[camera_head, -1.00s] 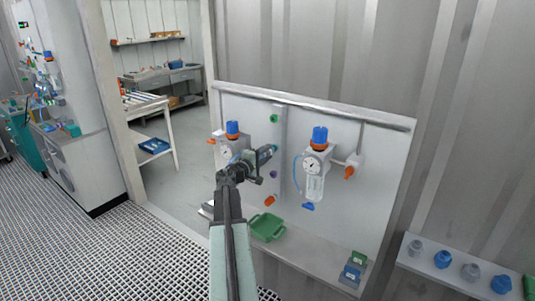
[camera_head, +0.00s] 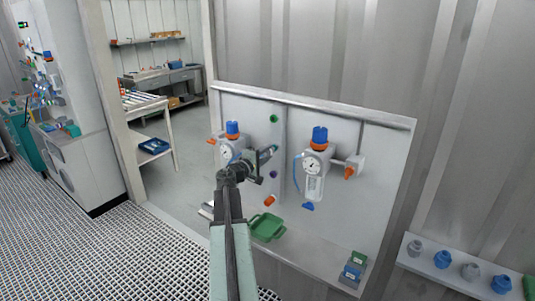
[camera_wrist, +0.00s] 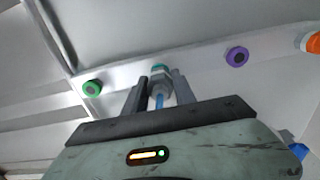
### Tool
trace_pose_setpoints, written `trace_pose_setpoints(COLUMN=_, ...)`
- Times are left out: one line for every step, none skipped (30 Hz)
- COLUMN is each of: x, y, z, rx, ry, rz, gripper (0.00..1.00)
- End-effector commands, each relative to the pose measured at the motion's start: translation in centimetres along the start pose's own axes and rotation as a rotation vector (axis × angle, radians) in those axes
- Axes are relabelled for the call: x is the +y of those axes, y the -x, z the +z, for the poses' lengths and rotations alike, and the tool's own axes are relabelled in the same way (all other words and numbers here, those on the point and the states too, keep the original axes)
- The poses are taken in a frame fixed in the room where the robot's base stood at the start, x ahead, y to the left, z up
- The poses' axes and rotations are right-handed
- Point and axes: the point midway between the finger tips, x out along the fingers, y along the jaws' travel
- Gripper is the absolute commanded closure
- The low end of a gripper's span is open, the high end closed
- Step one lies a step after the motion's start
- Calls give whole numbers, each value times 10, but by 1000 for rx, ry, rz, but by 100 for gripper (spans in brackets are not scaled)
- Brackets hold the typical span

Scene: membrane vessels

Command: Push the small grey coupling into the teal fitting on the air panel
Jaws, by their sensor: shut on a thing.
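My gripper (camera_head: 266,156) is shut on the small grey coupling and is up at the air panel's upright strip. In the wrist view the coupling (camera_wrist: 161,84) sits between my two fingers (camera_wrist: 162,95), with a blue piece trailing from it toward me. The teal fitting (camera_wrist: 158,68) shows as a ring directly behind the coupling's far end. In the head view the teal fitting (camera_head: 274,149) shows just beyond my gripper's tip, and the coupling is mostly hidden by my fingers. The two look in line and very close; I cannot tell how deep the coupling sits.
On the same strip are a green fitting (camera_head: 274,118), a purple fitting (camera_head: 273,174) and an orange fitting (camera_head: 270,200). Blue-topped regulators (camera_head: 319,150) stand out on both sides. A green tray (camera_head: 267,227) lies on the ledge below.

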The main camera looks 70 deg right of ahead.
Motion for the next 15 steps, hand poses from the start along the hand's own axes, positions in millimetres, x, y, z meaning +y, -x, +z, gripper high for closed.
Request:
trace_pose_setpoints(x=0, y=-1, z=0, rx=0, ry=0, rz=0, gripper=100)
trace_pose_setpoints(x=0, y=-2, z=0, rx=0, ry=0, rz=0, gripper=100)
trace_pose_setpoints(x=0, y=-3, z=0, rx=0, ry=0, rz=0, gripper=100)
trace_pose_setpoints(x=0, y=-3, z=0, rx=0, ry=0, rz=0, gripper=100)
trace_pose_setpoints(x=0, y=-4, z=0, rx=0, ry=0, rz=0, gripper=100)
trace_pose_setpoints(x=0, y=-5, z=0, rx=0, ry=0, rz=0, gripper=100)
trace_pose_setpoints(x=0, y=-5, z=0, rx=0, ry=0, rz=0, gripper=100)
trace_pose_setpoints(x=0, y=-6, z=0, rx=0, ry=0, rz=0, gripper=100)
trace_pose_setpoints(x=0, y=-7, z=0, rx=0, ry=0, rz=0, gripper=100)
trace_pose_setpoints(x=0, y=-7, z=0, rx=0, ry=0, rz=0, gripper=100)
trace_pose_setpoints(x=0, y=-8, z=0, rx=0, ry=0, rz=0, gripper=100)
trace_pose_setpoints(x=0, y=-9, z=0, rx=0, ry=0, rz=0, gripper=100)
trace_pose_setpoints(x=0, y=-8, z=0, rx=0, ry=0, rz=0, gripper=60)
trace_pose_setpoints(x=0, y=-8, z=0, rx=0, ry=0, rz=0, gripper=51)
trace_pose_setpoints(x=0, y=-8, z=0, rx=0, ry=0, rz=0, gripper=43)
